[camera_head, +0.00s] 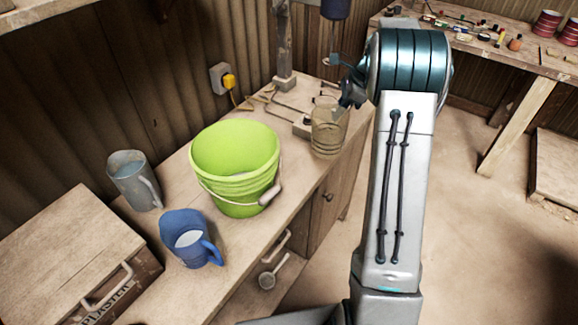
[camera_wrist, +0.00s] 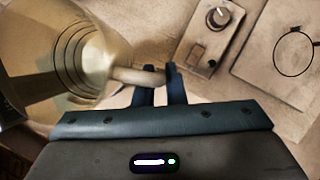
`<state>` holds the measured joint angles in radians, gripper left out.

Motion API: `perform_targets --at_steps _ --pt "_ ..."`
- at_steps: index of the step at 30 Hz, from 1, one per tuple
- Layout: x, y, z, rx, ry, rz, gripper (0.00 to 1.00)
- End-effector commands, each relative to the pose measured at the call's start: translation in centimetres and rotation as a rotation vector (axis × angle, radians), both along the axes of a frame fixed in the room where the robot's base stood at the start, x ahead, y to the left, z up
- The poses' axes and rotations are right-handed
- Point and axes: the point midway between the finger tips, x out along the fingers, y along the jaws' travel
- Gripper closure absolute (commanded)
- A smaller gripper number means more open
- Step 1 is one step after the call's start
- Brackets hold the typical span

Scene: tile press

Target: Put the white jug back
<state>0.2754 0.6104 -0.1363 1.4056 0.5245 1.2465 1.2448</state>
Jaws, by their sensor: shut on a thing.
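A pale, see-through jug (camera_head: 328,138), looking yellowish here, is at the far right end of the workbench (camera_head: 180,252). It is the nearest match to the white jug. My gripper (camera_head: 345,103) is on its right side, shut on its handle. In the wrist view my gripper (camera_wrist: 160,72) has its two dark fingers around the handle (camera_wrist: 132,76), and the jug body (camera_wrist: 70,55) fills the left. The jug looks upright; I cannot tell whether its base touches the bench.
A green bucket (camera_head: 235,160), a grey jug (camera_head: 133,180) and a blue jug (camera_head: 188,240) with pale contents stand on the bench. A plaster box (camera_head: 75,245) is front left. A control box with a knob (camera_wrist: 212,38) is near the gripper.

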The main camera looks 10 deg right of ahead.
Motion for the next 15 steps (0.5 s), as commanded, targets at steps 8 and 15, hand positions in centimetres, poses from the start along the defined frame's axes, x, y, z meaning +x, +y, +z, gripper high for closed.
perform_targets --at_steps 8,15 --pt "1.0 -2.5 1.8 0.002 -0.001 -0.265 1.0" --pt "2.7 0.6 0.0 0.003 0.006 -0.282 1.0"
